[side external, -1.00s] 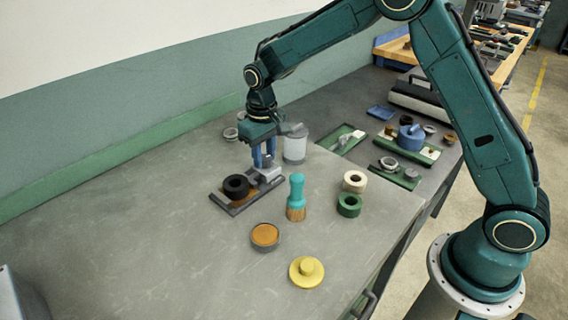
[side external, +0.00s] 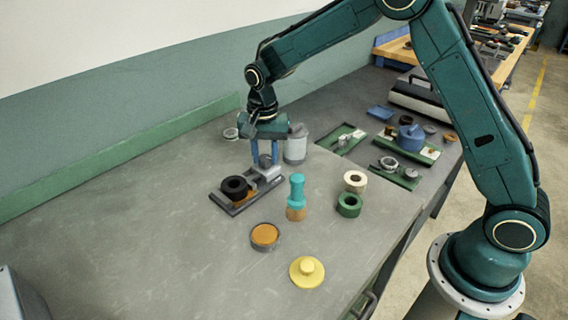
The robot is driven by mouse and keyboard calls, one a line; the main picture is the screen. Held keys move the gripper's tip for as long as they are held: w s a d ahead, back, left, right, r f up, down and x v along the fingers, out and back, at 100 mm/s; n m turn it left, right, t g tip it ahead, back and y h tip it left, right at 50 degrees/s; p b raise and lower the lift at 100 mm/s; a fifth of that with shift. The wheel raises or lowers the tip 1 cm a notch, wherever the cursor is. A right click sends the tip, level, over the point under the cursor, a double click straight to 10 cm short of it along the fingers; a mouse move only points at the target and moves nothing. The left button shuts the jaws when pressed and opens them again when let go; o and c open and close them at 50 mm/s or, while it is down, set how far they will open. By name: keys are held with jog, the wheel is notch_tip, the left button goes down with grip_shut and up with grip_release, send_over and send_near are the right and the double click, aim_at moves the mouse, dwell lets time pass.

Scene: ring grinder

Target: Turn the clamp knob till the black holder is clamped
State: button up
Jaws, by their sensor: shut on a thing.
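The black holder (side external: 234,187), a dark ring, sits at the left part of a small grey clamp fixture (side external: 232,209) on the bench. A light grey clamp block (side external: 262,182) stands right beside the holder; I cannot tell whether it presses on it. My gripper (side external: 265,163) points straight down at the back of the fixture. Its blue fingers are shut on the clamp knob (side external: 265,161), which is small and mostly hidden between them.
A grey canister (side external: 295,147) stands close to the right of my gripper. A teal brush (side external: 296,196), cream ring (side external: 355,181), green ring (side external: 349,205), orange-topped dish (side external: 265,236) and yellow knobbed disc (side external: 307,271) stand nearby.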

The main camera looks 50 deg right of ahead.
aim_at(265, 156)
jog(key=shift+m, duration=0.5)
jog(key=o, duration=1)
jog(key=shift+r, duration=0.15)
notch_tip(265, 156, up, 14)
jog(key=shift+f, duration=0.2)
jog(key=shift+s, duration=0.1)
